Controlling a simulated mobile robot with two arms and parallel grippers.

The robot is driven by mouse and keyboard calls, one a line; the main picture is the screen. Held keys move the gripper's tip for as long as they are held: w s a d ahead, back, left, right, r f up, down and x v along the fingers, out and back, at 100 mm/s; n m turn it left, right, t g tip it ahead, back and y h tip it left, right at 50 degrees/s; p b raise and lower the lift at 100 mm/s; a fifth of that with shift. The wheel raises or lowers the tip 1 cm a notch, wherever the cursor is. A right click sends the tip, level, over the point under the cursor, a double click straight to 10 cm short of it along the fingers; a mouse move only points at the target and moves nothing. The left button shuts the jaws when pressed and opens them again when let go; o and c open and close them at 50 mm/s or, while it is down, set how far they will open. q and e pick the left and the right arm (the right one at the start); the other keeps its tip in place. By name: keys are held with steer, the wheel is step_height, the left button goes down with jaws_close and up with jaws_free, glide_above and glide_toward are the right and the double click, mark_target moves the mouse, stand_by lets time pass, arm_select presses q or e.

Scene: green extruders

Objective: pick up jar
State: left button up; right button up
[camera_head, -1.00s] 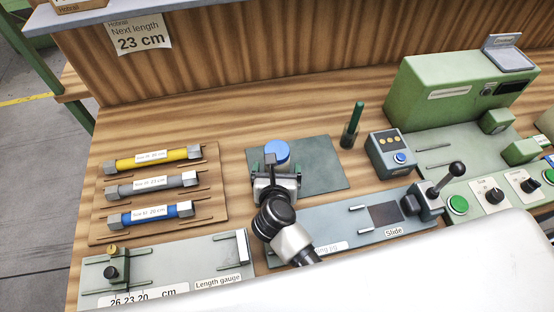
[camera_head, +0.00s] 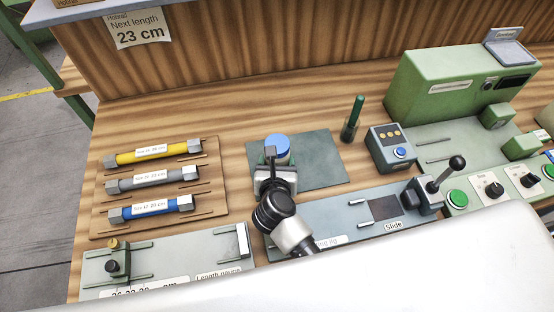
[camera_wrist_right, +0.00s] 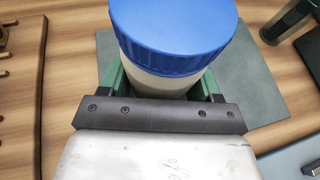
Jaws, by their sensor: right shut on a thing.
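The jar (camera_head: 277,147) has a blue lid and a pale body. It stands upright at the dark green mat (camera_head: 320,160) in the head view. In the right wrist view the jar (camera_wrist_right: 172,40) fills the top middle, between the green fingers of my right gripper (camera_wrist_right: 160,88). My right gripper (camera_head: 275,165) is shut on the jar's body below the lid. I cannot tell whether the jar's base touches the mat. My left gripper is not in view.
A wooden rack (camera_head: 207,215) with yellow, grey and blue tubes lies on the left. A length gauge (camera_head: 200,262) is in front. A green marker-like tool (camera_head: 353,118), a button box (camera_head: 391,147) and a green machine (camera_head: 440,80) stand to the right. A slide jig (camera_head: 375,228) lies in front right.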

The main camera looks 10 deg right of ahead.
steer(key=shift+r, duration=0.7)
step_height(320, 180, up, 3)
steer(key=s+d+r, duration=0.5)
steer(key=d+r, duration=0.1)
steer(key=d, duration=0.4)
steer(key=shift+s+r, duration=0.3)
steer(key=shift+s, duration=0.1)
steer(key=shift+d, duration=0.1)
steer(key=o, duration=0.6)
steer(key=c, duration=0.8)
steer(key=shift+c, duration=0.2)
steer(key=shift+s+a+r+n+t+y, duration=0.15)
steer(key=shift+s+r+n+y, duration=0.4)
steer(key=shift+n+y, duration=0.25)
steer(key=shift+s+a+r+n+t+y, duration=0.1)
steer(key=shift+s+r+n+t+y, duration=0.05)
steer(key=shift+s+r+n+y, duration=0.65)
